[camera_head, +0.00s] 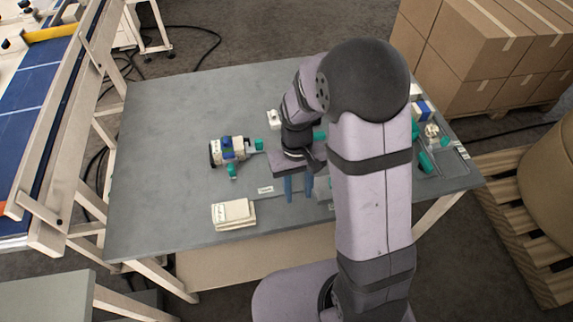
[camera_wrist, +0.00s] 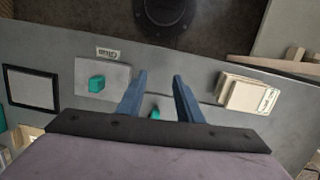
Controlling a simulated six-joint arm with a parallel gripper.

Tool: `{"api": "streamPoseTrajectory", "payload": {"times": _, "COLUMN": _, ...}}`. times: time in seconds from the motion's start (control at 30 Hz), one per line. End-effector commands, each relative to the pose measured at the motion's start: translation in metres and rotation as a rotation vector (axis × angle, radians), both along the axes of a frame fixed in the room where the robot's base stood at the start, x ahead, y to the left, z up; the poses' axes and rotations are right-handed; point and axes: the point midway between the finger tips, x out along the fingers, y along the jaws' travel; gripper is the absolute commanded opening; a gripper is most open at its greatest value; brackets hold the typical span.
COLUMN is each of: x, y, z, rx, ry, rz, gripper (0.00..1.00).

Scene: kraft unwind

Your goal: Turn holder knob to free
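My gripper (camera_head: 299,196) points down over the middle of the grey table, with its two blue fingers apart. In the wrist view my gripper (camera_wrist: 160,82) is open, with nothing held between the fingers. A teal knob-like piece (camera_wrist: 96,83) stands on a light grey plate (camera_wrist: 117,76), left of the fingers. Another teal piece (camera_wrist: 155,114) shows low between the fingers, mostly hidden by my gripper body. A small white label (camera_wrist: 118,53) lies near the plate; its text is unclear. I cannot tell which teal piece is the holder knob.
A blue-and-white device (camera_head: 233,148) with teal knobs stands to the left on the table (camera_head: 165,115). A cream box (camera_head: 234,214) lies near the front edge. More teal parts (camera_head: 425,160) sit at the right, partly behind my arm. The table's far left is clear.

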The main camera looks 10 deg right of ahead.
Motion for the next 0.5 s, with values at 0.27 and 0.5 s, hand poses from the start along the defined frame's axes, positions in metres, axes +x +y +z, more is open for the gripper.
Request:
{"api": "streamPoseTrajectory", "payload": {"times": 0.27, "x": 0.1, "y": 0.008, "z": 0.031, "rx": 0.009, "ry": -0.156, "rz": -0.027, "gripper": 0.33}}
{"api": "streamPoseTrajectory", "payload": {"times": 0.5, "x": 0.106, "y": 0.008, "z": 0.04, "rx": 0.007, "ry": -0.156, "rz": -0.061, "gripper": 0.33}}
